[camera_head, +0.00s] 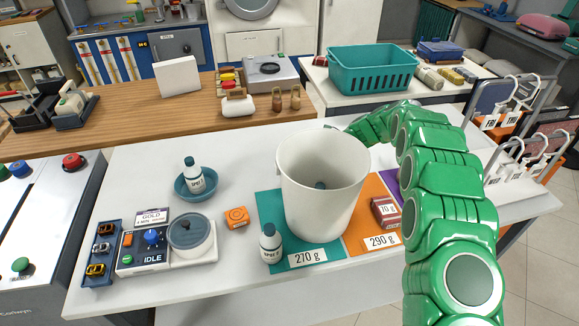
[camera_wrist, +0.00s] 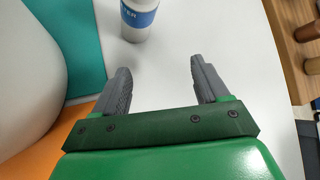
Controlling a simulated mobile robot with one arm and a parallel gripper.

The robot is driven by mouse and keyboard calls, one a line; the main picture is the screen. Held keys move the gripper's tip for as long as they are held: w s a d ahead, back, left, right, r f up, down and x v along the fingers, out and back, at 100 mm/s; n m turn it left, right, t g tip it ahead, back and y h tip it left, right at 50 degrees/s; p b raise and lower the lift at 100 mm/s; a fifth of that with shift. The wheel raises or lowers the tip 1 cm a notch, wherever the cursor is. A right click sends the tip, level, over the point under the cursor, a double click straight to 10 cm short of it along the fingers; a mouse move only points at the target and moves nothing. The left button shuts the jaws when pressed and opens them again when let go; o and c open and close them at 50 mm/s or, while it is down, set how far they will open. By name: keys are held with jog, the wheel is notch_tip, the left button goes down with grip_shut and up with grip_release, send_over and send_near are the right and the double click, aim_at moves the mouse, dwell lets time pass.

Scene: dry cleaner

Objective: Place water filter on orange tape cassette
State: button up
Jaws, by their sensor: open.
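The water filter (camera_wrist: 139,18) shows in the wrist view as a white cylinder with a blue label ending in "TER". It stands upright on the white table, cut off by the top edge. My gripper (camera_wrist: 160,66) is open and empty, with the filter ahead of its fingers, slightly left of the gap and apart from them. In the head view I cannot see the filter or my fingers; the white bin blocks the area behind it. The orange tape cassette (camera_head: 236,217) lies flat on the white table, left of the teal mat.
The tall white bin (camera_head: 318,190) stands on the mats between my arm and the cassette. A small bottle (camera_head: 270,245) is at its front left. A blue bowl (camera_head: 196,190) holding a bottle and a scale device (camera_head: 150,238) are left of the cassette. A maroon box (camera_head: 385,211) lies at right.

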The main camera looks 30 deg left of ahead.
jog(key=s+a+n+h, duration=0.1)
jog(key=s+a+h, duration=0.1)
jog(key=shift+s+a+r+n+h, duration=0.3)
jog(key=shift+s+r+n+h, duration=0.05)
jog(key=shift+r+n+h, duration=0.05)
jog(key=s+a+h, duration=0.1)
jog(key=r+h, duration=0.1)
jog(key=s+a+h, duration=0.1)
jog(key=shift+s+a+r+n+t+h, duration=0.3)
jog(key=shift+a+n+t, duration=0.05)
jog(key=shift+n+t, duration=0.05)
jog(key=shift+s+a+r+t+h, duration=0.25)
jog(key=shift+a+r+t+h, duration=0.15)
jog(key=shift+r+h, duration=0.2)
jog(key=shift+s+a+r+t+h, duration=0.2)
jog(key=shift+a+r+t+h, duration=0.15)
jog(key=shift+r+h, duration=0.2)
jog(key=shift+a+r+m+t+h, duration=0.2)
jog(key=shift+r+m+t+h, duration=0.1)
jog(key=shift+r, duration=0.2)
jog(key=shift+s+d+f, duration=0.1)
jog(key=shift+s+f, duration=0.05)
jog(key=shift+f, duration=1.8)
jog(key=shift+s+d+f, duration=0.1)
jog(key=shift+s+f, duration=0.05)
jog(key=shift+f, duration=1.8)
jog(key=c, duration=1.3)
jog(key=shift+r, duration=0.15)
